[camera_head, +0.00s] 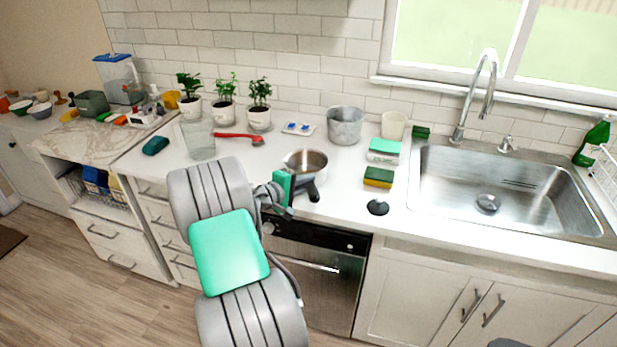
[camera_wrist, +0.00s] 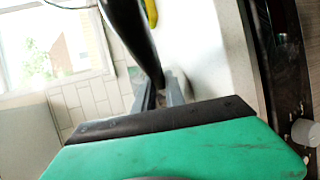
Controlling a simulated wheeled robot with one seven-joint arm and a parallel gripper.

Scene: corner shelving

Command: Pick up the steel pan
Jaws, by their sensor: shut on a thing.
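The steel pan (camera_head: 306,161) is near the front edge of the white counter, above the dishwasher, with its black handle pointing toward the front. My gripper (camera_head: 307,189) is at this handle and shut on it. In the wrist view, the dark handle (camera_wrist: 132,32) runs down between the fingers of my gripper (camera_wrist: 160,92). The pan's bowl is not clearly visible there. I cannot tell whether the pan's base touches the counter.
A metal pot (camera_head: 345,127) stands behind the pan to the right. Sponges (camera_head: 378,178) and a black disc (camera_head: 378,207) lie to the right, before the sink (camera_head: 490,195). A glass vessel (camera_head: 198,140) and a red brush (camera_head: 238,137) are to the left.

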